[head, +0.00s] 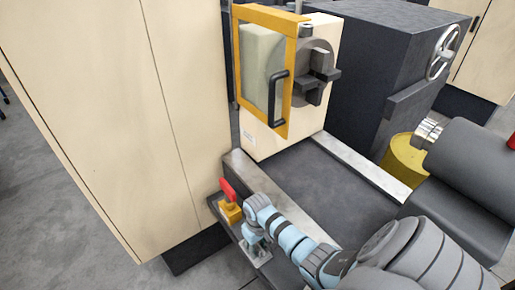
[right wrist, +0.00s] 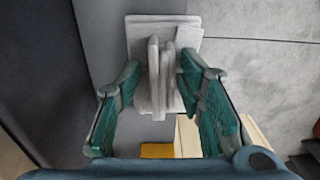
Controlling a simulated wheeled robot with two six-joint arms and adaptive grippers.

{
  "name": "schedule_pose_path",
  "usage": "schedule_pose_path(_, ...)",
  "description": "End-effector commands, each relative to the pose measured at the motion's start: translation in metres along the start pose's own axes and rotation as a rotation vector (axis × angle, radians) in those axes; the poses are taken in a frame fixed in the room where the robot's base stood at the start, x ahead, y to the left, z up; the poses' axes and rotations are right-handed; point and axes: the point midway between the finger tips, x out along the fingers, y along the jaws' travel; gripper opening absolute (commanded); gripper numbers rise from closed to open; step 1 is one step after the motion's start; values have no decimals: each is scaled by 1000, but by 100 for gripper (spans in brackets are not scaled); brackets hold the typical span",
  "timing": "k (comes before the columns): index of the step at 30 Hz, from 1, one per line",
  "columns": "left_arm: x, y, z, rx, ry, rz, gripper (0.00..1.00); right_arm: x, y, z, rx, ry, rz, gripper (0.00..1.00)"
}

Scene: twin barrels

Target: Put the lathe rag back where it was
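The lathe rag (right wrist: 160,88) is a pale grey cloth with a flat base and a raised fold, seen in the right wrist view. It lies on a dark grey ledge (right wrist: 104,30), close to the ledge's edge. My right gripper (right wrist: 158,72) is open, its two green-padded fingers one on each side of the raised fold, with a narrow gap showing at the left. In the head view my right gripper (head: 256,242) points down at the ledge beside the yellow box, and it mostly hides the rag. My left gripper is not in view.
A yellow box with a red handle (head: 229,190) stands on the ledge close to my right gripper. The lathe's orange-framed guard (head: 291,75) and chuck (head: 316,85) are behind. A tall cream cabinet (head: 165,70) is at left. A yellow drum (head: 404,158) stands at right.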

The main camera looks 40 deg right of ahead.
Motion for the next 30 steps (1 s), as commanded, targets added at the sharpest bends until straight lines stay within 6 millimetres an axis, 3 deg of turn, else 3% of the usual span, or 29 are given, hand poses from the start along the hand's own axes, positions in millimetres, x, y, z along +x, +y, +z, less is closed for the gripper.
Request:
schedule_pose_path(8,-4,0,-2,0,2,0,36,-8,0,0,0,-1,-1,36)
schedule_pose_path(11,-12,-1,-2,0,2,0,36,-25,0,0,1,1,-1,36)
schedule_pose_path(21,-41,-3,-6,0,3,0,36,-112,1,-1,1,1,1,36)
schedule_pose_path(25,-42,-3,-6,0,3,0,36,-124,0,0,0,1,-1,36)
schedule_pose_path(30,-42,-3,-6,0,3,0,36,-124,0,0,1,-1,-1,36)
